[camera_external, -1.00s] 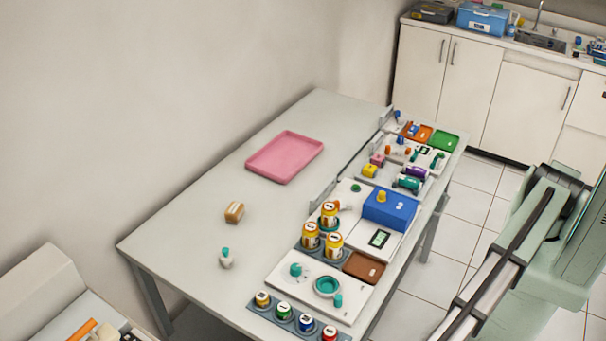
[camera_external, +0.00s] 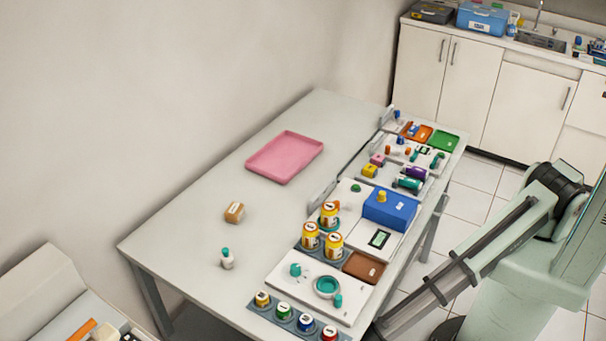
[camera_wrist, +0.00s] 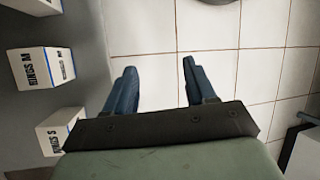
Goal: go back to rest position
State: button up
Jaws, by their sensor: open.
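My gripper (camera_wrist: 158,88) shows in the wrist view with its two blue fingers spread apart. It is open and nothing is between the fingers; tiled floor lies beyond them. In the external view my arm is at the right, beside the table's right edge, and the gripper itself is hidden or out of the frame there.
The grey table (camera_external: 190,240) carries a pink tray (camera_external: 285,157), a small brown box (camera_external: 234,212), a white bottle with teal cap (camera_external: 227,258), a blue box (camera_external: 389,209) and several jars along its right side. White boxes (camera_wrist: 42,66) stand on a grey surface at left in the wrist view.

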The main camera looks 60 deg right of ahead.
jog(key=s+d+f+m+g+y, duration=0.1)
jog(key=d+f+m+g, duration=0.2)
jog(key=d+m, duration=0.7)
jog(key=s+d+f+m+g+y, duration=0.1)
jog(key=d+f+m+g, duration=0.2)
jog(key=d, duration=1.3)
jog(key=s+d+r+m+y, duration=0.1)
jog(key=s+d+m, duration=0.1)
jog(key=d, duration=0.4)
jog(key=s+d+r+m+t, duration=0.1)
jog(key=s+d+m, duration=0.1)
jog(key=s+d, duration=0.2)
jog(key=s+d+r+m+y, duration=0.1)
jog(key=s+d+m, duration=0.1)
jog(key=d, duration=0.8)
jog(key=shift+s+d+r+m+y, duration=0.2)
jog(key=shift+s+m+y, duration=0.15)
jog(key=shift+s, duration=0.4)
